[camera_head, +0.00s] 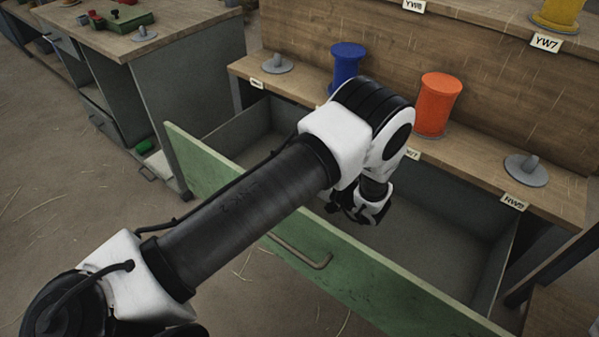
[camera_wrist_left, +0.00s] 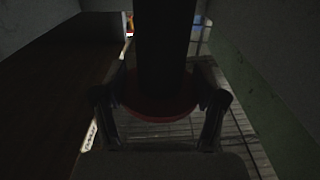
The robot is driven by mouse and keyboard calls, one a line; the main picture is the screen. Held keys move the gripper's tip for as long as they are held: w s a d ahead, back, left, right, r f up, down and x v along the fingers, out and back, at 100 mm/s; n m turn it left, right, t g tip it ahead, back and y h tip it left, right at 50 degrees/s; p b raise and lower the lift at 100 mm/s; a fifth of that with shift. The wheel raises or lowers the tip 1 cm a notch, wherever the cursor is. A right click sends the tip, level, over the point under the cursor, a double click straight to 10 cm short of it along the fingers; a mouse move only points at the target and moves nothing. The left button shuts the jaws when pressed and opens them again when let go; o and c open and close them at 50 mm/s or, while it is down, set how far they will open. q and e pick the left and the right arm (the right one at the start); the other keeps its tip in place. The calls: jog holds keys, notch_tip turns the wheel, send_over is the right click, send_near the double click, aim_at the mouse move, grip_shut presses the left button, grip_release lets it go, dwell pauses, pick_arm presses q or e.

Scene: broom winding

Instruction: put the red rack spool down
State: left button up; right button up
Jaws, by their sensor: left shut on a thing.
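My left gripper (camera_head: 360,208) points down over the open green-fronted drawer (camera_head: 300,262). In the left wrist view its two fingers (camera_wrist_left: 160,100) are closed around a dark shaft with a dull red round flange (camera_wrist_left: 160,110), which looks like the red spool. That view is very dark, so I cannot tell whether the spool touches anything below. In the head view the spool is hidden by my arm and gripper. My right gripper is in no view.
On the bench ledge stand a blue spool (camera_head: 347,66) and an orange-red spool (camera_head: 438,105). Grey spool holders (camera_head: 278,64) and (camera_head: 526,170) are bare. A yellow spool (camera_head: 557,14) is on the upper shelf. The visible drawer floor (camera_head: 430,240) is clear; its walls stand close around my gripper.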

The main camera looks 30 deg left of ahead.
pick_arm(q)
jog(key=shift+f, duration=0.7)
jog(key=shift+f+b, duration=0.35)
jog(key=shift+f, duration=0.25)
jog(key=o, duration=1.4)
jog(key=shift+c, duration=0.2)
